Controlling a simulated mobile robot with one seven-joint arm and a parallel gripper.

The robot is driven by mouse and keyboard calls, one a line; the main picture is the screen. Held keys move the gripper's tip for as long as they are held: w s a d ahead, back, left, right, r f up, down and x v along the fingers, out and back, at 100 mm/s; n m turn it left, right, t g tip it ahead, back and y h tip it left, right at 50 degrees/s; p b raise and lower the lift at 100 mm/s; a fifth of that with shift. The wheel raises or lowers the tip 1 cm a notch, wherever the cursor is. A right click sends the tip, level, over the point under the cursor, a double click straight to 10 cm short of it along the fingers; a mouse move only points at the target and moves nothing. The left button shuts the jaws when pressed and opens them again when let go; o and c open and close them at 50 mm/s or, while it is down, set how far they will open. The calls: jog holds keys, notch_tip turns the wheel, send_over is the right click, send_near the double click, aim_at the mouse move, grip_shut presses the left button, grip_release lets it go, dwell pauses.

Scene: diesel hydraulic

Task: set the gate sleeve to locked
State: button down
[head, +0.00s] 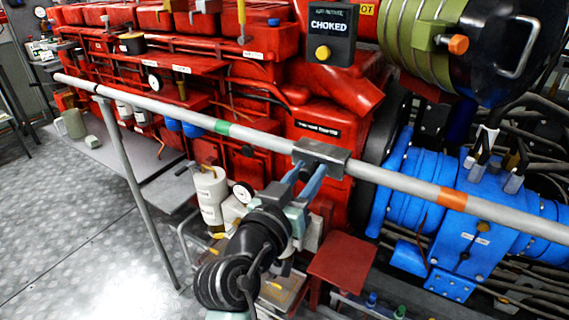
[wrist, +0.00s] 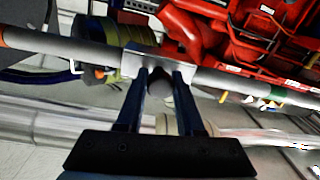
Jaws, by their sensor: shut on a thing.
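The gate sleeve (head: 325,157) is a dark grey block around a long grey rail (head: 390,179). It sits between a green band (head: 222,127) on its left and an orange band (head: 452,198) on its right, apart from both. My gripper (head: 303,172) is shut on the sleeve from the near side, its blue fingers reaching up to the block. In the wrist view the sleeve (wrist: 133,62) is at the fingertips and my gripper (wrist: 161,78) has its fingers a little apart, with part of the grip hidden. No wording for locked can be read on the rail.
The rail runs in front of a red engine (head: 225,75), held by a slanted grey post (head: 135,190). A blue housing (head: 480,250) stands behind the rail at right. A white canister (head: 210,195) stands below it. Grey floor (head: 80,240) is open at left.

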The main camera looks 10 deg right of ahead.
jog(key=shift+d+f, duration=0.15)
jog(key=shift+d, duration=0.05)
jog(key=c, duration=0.5)
grip_release()
jog(key=shift+s, duration=0.15)
jog(key=shift+c, duration=0.2)
jog(key=shift+s+a, duration=0.3)
jog(key=b+v, duration=0.2)
jog(key=v, duration=1)
